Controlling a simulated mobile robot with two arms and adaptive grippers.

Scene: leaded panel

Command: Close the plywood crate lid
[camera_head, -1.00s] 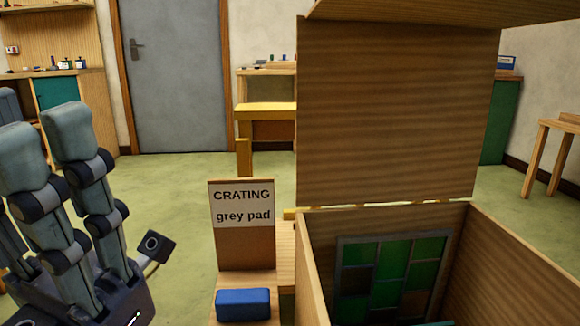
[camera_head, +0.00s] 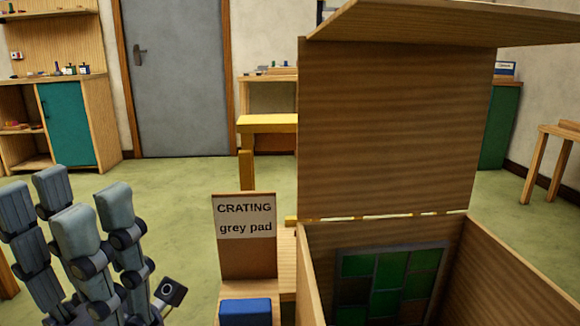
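The plywood crate (camera_head: 521,280) stands at the lower right, its near part cut off by the frame. Its lid (camera_head: 385,130) stands upright, hinged along the crate's back edge, with a flange at its top jutting toward me. A leaded panel (camera_head: 390,275) with green panes in a dark grid is inside the crate. My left gripper (camera_head: 80,215) is at the lower left, fingers pointing up and spread apart, with nothing seen between them. It is well left of the crate and touches neither crate nor lid. My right gripper is out of view.
A sign reading "CRATING grey pad" (camera_head: 245,217) stands left of the crate, with a blue block (camera_head: 245,311) in front of it. A yellow-topped stand (camera_head: 267,124) is behind. A teal-doored cabinet (camera_head: 68,123) stands back left. Green floor (camera_head: 185,200) is clear between gripper and sign.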

